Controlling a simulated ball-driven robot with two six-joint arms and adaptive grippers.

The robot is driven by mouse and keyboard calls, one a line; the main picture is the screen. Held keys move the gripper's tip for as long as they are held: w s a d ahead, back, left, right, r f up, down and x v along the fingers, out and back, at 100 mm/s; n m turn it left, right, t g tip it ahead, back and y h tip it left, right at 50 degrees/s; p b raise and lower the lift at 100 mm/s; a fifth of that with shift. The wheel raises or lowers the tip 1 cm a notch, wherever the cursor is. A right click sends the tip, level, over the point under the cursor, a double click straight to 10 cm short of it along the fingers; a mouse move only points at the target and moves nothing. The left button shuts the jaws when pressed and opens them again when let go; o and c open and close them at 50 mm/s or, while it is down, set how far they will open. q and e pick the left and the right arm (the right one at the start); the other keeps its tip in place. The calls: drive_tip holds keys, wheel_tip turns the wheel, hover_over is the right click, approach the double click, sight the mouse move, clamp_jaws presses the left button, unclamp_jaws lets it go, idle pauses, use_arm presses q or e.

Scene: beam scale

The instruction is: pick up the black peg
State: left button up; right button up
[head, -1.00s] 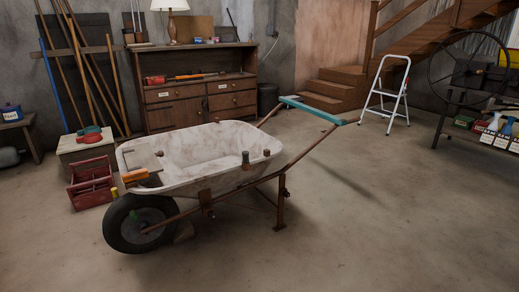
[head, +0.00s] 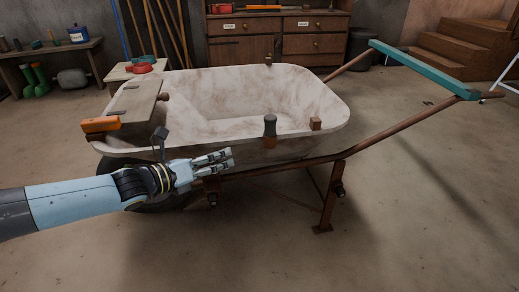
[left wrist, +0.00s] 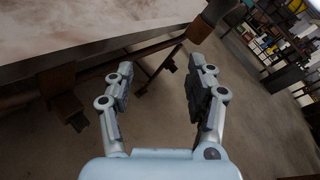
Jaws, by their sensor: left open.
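The black peg (head: 270,131) stands upright at the near rim of the white wheelbarrow (head: 180,90) in the head view. A dark rounded thing at the top of that view may be the peg; I cannot tell. My right gripper is not in view.
A small brown block (head: 315,124) sits on the rim right of the peg. The teal handle bar (head: 420,68) extends right. The floor in front is clear.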

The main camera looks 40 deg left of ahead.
sight(265, 128)
use_arm(q)
drive_tip(key=w+d+r+m+h+b, duration=0.1)
drive_tip(key=w+r+m+b, duration=0.1)
drive_tip(key=w+d+r+m+t+h+b, duration=0.1)
drive_tip(key=w+d+r+m+b, duration=0.1)
drive_tip(key=w+m, duration=0.1)
drive_tip(key=w+d+r+m+h+b, duration=0.1)
drive_tip(key=w+d+r+m+b, duration=0.1)
drive_tip(key=w, duration=0.1)
drive_tip(key=shift+d+r+m+t, duration=0.1)
drive_tip(key=shift+d+m+t, duration=0.1)
drive_tip(key=shift+m+t, duration=0.15)
drive_tip(key=shift+w, duration=0.2)
drive_tip(key=b+x, duration=0.3)
drive_tip(key=b, duration=0.1)
drive_tip(key=shift+d+b, duration=0.15)
drive_tip(key=shift+b, duration=0.15)
drive_tip(key=shift+x, duration=0.9)
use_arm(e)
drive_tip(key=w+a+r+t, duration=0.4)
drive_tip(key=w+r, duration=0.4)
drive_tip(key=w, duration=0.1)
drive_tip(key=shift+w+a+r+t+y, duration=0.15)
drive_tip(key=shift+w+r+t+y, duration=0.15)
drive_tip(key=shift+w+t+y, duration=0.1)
use_arm(q)
drive_tip(key=shift+r, duration=0.15)
clamp_jaws()
